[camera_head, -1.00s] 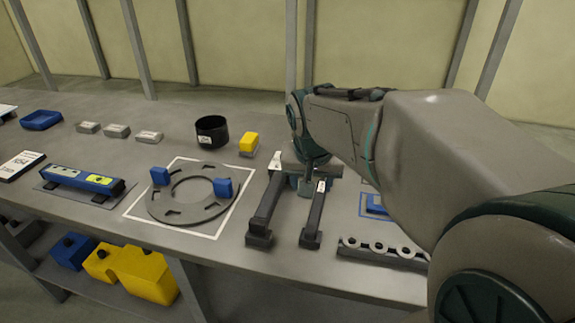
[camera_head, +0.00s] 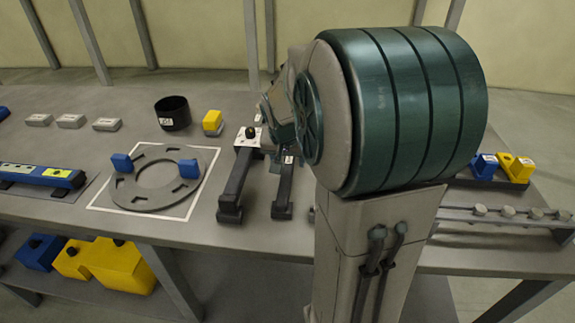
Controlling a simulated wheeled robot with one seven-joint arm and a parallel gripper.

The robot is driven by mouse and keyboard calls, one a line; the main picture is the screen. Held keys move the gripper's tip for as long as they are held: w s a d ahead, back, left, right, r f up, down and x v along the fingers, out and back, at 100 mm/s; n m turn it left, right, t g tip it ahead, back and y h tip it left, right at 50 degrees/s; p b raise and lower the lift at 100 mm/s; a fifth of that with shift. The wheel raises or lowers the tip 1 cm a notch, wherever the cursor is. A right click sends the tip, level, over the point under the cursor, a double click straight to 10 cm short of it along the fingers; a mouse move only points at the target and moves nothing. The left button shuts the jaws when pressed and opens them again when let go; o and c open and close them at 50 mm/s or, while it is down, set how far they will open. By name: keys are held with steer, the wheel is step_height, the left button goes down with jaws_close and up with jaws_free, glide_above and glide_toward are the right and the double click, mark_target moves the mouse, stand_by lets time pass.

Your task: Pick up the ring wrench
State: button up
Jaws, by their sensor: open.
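I cannot pick out the ring wrench for certain. Two dark bars lie side by side right of the ring plate: the left bar (camera_head: 237,185) has a white piece with a black knob at its far end, and the right bar (camera_head: 284,190) carries a small white tag. My gripper (camera_head: 279,135) is open by the far end of the right bar, partly hidden behind my arm. Its fingertips do not show clearly, and I see nothing held. My arm hides the table to the right of these bars.
A grey ring plate (camera_head: 131,192) with two blue blocks lies in a white square. A black cup (camera_head: 173,113) and a yellow-topped block (camera_head: 212,122) stand behind. A rail with round pieces (camera_head: 507,213) and blue-yellow blocks (camera_head: 514,167) are at right.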

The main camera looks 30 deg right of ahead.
mark_target(288, 162)
steer(key=shift+x, duration=1.55)
jaws_close()
steer(key=shift+w+r, duration=0.1)
